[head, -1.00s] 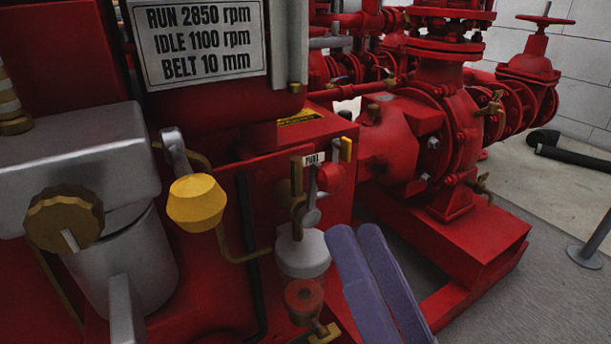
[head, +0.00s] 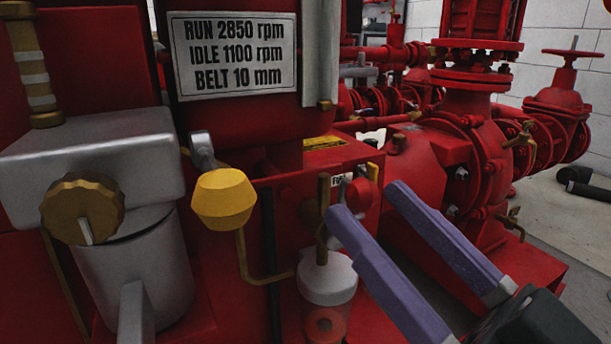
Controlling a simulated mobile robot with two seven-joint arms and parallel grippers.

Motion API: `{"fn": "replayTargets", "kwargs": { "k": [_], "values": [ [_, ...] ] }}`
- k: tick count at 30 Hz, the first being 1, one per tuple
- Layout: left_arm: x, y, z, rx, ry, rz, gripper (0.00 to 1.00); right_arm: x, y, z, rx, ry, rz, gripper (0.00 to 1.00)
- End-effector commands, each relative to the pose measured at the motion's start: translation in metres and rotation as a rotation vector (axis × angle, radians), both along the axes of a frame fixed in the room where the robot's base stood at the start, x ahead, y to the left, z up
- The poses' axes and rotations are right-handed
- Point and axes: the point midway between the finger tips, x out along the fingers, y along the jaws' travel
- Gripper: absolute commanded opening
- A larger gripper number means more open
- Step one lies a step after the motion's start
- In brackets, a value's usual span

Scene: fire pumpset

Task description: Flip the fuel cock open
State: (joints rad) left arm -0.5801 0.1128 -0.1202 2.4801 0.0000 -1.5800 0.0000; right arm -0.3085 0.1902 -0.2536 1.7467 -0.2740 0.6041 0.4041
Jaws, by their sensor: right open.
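The fuel cock (head: 323,190) is the brass fitting above a pale filter bowl (head: 328,280), right of the yellow knob. A small, partly covered label shows beside it. My right gripper (head: 366,203) comes in from the lower right with its two purple fingers apart and nothing between them. Its left fingertip overlaps the cock in the picture and hides most of the grey lever. I cannot tell whether the finger touches it. My left gripper is not in view.
A yellow knob (head: 223,199) on a grey lever sticks out left of the cock. A grey housing with a brass cap (head: 82,208) stands further left. The red pump (head: 430,165) and its pipework fill the right. A lettered plate (head: 232,53) is above.

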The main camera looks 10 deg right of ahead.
Motion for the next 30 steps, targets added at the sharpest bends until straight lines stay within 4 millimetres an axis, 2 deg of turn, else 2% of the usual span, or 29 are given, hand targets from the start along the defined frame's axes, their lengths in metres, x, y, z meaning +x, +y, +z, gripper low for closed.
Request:
{"fn": "replayTargets", "kwargs": {
  "k": [3, 9, 21, 30],
  "values": [
    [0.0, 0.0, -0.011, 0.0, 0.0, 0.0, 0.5, 0.019, 0.011, 0.007, 0.003, -0.006, 0.001, 0.62],
    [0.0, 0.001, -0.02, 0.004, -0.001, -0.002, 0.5, 0.042, 0.024, 0.019, 0.004, -0.004, 0.002, 0.62],
    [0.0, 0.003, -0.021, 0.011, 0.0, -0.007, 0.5, 0.049, 0.028, 0.024, 0.004, 0.001, 0.002, 0.61],
    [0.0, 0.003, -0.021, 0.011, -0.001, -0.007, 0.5, 0.049, 0.028, 0.023, 0.004, 0.001, 0.002, 0.27]
  ]
}}
